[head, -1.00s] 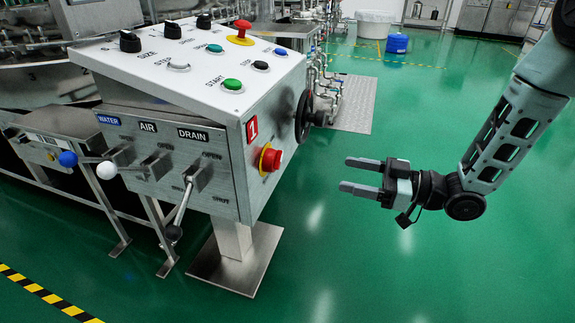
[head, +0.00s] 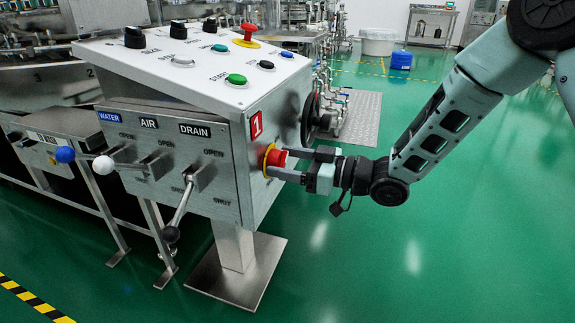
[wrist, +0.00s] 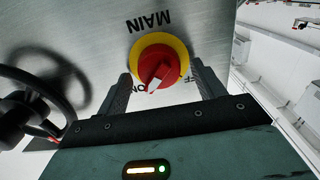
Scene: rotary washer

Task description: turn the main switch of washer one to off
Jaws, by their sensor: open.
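The main switch (head: 276,158) is a red knob on a yellow round plate, on the right side face of washer one's control box (head: 240,97). A red plate with a white 1 (head: 256,126) is above it. In the wrist view the knob (wrist: 157,67) sits under the upside-down word MAIN. Its white mark points down toward ON, partly hidden; OFF is to the right, partly covered by a finger. My gripper (head: 284,163) is open, with one finger on each side of the knob. In the wrist view the fingers (wrist: 160,80) flank the yellow plate; contact cannot be told.
A black handwheel (head: 308,118) is on the same side face, beyond the switch; it shows at the left in the wrist view (wrist: 45,90). Valve levers (head: 183,205) are on the front face.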

